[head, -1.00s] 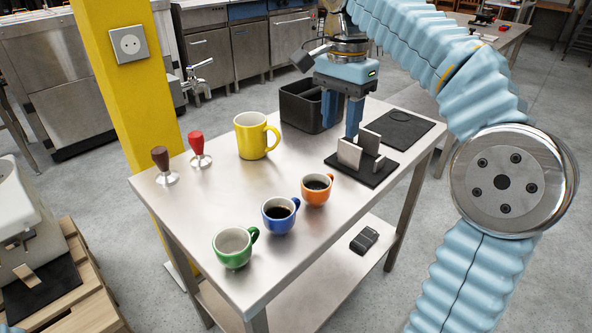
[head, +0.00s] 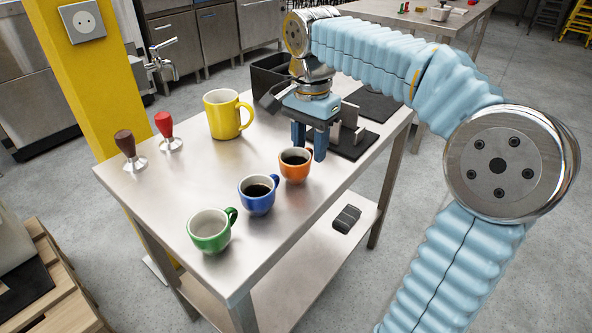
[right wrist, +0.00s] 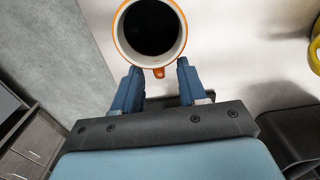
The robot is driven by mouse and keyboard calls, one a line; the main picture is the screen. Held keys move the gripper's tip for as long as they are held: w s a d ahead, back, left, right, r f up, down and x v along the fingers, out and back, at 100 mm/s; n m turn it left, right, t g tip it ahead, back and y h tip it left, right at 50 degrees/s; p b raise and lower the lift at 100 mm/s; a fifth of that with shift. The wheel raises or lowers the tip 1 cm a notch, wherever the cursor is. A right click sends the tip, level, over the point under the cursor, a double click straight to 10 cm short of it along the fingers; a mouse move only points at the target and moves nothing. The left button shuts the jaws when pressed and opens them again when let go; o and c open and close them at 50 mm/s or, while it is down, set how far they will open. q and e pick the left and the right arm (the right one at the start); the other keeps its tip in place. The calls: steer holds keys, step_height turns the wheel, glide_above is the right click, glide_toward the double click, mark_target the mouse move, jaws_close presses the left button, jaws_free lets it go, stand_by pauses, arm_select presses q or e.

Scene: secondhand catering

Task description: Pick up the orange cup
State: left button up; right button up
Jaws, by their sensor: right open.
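The orange cup (head: 294,172) stands upright on the steel table (head: 190,240), with dark liquid inside. My right gripper (head: 309,152) is just behind and to the right of it in the head view, pointing down. In the right wrist view, the orange cup (right wrist: 180,54) is at the top centre, seen from above. Its handle points between the open fingertips of the right gripper (right wrist: 157,72). The fingers hold nothing, and I cannot tell whether they touch the cup. My left gripper is not in view.
A blue cup (head: 257,202) with dark liquid and a green cup (head: 210,240) stand in a row nearer me. A yellow mug (head: 222,120) and two tampers, red (head: 165,127) and brown (head: 125,145), stand left. A black bin (head: 270,75) and black stand (head: 355,143) are behind.

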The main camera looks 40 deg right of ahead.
steer(key=shift+f, duration=0.7)
jaws_close()
steer(key=shift+r, duration=0.15)
steer(key=shift+r, duration=0.65)
steer(key=shift+r+p, duration=0.3)
steer(key=shift+r, duration=0.6)
steer(key=s+a+r, duration=0.6)
steer(key=s+r, duration=0.3)
steer(key=s, duration=0.3)
steer(key=shift+s+r, duration=0.25)
steer(key=shift+r, duration=0.05)
